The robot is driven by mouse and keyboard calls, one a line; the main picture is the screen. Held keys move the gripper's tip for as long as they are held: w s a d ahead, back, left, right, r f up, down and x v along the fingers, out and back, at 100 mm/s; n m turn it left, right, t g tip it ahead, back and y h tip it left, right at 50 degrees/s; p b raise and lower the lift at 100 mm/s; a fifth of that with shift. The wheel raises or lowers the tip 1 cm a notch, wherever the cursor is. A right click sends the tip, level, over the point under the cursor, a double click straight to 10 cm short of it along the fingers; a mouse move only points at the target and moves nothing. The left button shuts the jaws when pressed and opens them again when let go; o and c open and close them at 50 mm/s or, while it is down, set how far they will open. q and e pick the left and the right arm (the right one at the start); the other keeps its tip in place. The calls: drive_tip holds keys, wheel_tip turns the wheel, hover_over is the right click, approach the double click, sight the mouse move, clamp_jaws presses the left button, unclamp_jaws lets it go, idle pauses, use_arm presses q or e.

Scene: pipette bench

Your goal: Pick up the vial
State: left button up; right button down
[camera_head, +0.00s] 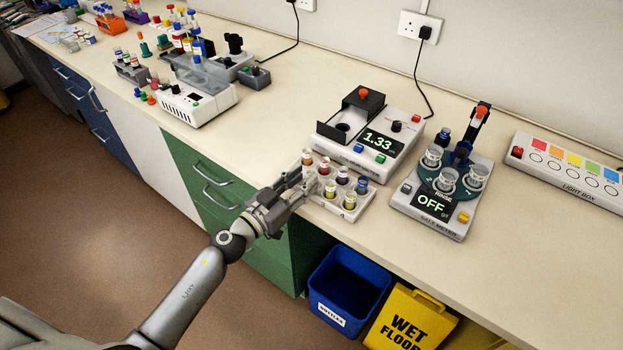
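Several small capped vials stand upright in a pale rack (325,205) at the bench's front edge, in the middle of the head view. A yellow vial (349,202) is at the front. My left gripper (305,178) is at the rack's left side with its fingers apart, close to the nearest vials. I cannot tell whether it touches any of them. My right gripper is out of view.
Behind the rack stands a meter reading 1.33 (399,125). To the right are a salt meter (416,225) and a light box (570,170). A blue bin (345,280) and a yellow wet-floor sign (412,318) stand below the bench. The bench's front right is clear.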

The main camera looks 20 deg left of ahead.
sight(308, 176)
use_arm(q)
drive_tip(key=x, duration=0.3)
drive_tip(key=shift+w+d, duration=0.2)
drive_tip(key=shift+w, duration=0.1)
drive_tip(key=shift+s, duration=0.1)
drive_tip(key=c, duration=0.7)
drive_tip(key=shift+o, duration=0.2)
drive_tip(key=shift+r, duration=0.15)
